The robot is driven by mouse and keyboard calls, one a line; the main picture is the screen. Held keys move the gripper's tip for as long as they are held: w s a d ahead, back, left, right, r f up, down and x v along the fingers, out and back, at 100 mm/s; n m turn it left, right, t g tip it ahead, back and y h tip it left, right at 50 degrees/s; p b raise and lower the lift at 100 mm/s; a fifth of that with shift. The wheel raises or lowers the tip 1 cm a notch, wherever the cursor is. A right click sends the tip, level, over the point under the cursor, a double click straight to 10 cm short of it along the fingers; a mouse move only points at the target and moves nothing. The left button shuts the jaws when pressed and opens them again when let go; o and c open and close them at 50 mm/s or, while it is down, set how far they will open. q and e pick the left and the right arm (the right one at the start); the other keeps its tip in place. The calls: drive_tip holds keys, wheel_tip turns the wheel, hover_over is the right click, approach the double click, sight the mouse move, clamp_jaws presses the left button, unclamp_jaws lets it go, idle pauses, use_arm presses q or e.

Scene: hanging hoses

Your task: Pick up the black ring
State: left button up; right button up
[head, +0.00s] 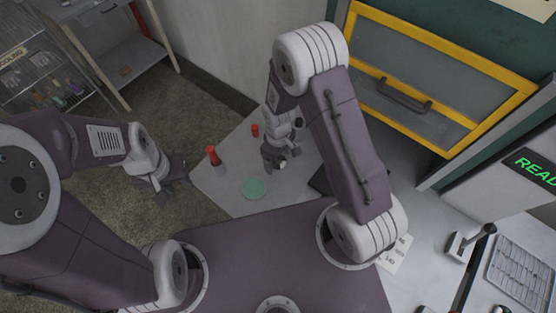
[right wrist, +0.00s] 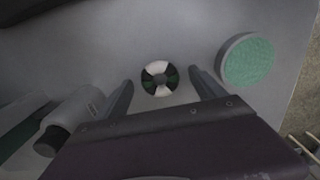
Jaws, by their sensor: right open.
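I see no plain black ring. My right gripper (right wrist: 160,88) is open, its two fingers on either side of the ring in the picture; I cannot tell its height above it. In the head view my right gripper (head: 275,162) points down over the table, and I cannot make out the ring clearly there. My left gripper (head: 168,187) hangs off the table's left edge; its opening is unclear.
A green-topped disc (right wrist: 248,60) lies right of the ring; it also shows in the head view (head: 255,189). A grey cylinder with a black end (right wrist: 72,122) lies left. Two red objects (head: 212,156) (head: 255,130) stand near the table's left edge. A yellow-framed panel (head: 440,60) is behind.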

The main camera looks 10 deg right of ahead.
drive_tip(key=shift+s, duration=0.1)
drive_tip(key=c, duration=1.4)
drive_tip(key=shift+c, duration=0.2)
drive_tip(key=shift+r, duration=0.15)
drive_tip(key=shift+r, duration=0.35)
wheel_tip(320, 180, up, 3)
drive_tip(key=shift+f, duration=0.15)
drive_tip(key=s+d+r+b, duration=0.3)
drive_tip(key=s+r, duration=0.4)
drive_tip(key=s, duration=0.4)
drive_tip(key=shift+d+r, duration=0.2)
drive_tip(key=shift+d, duration=0.25)
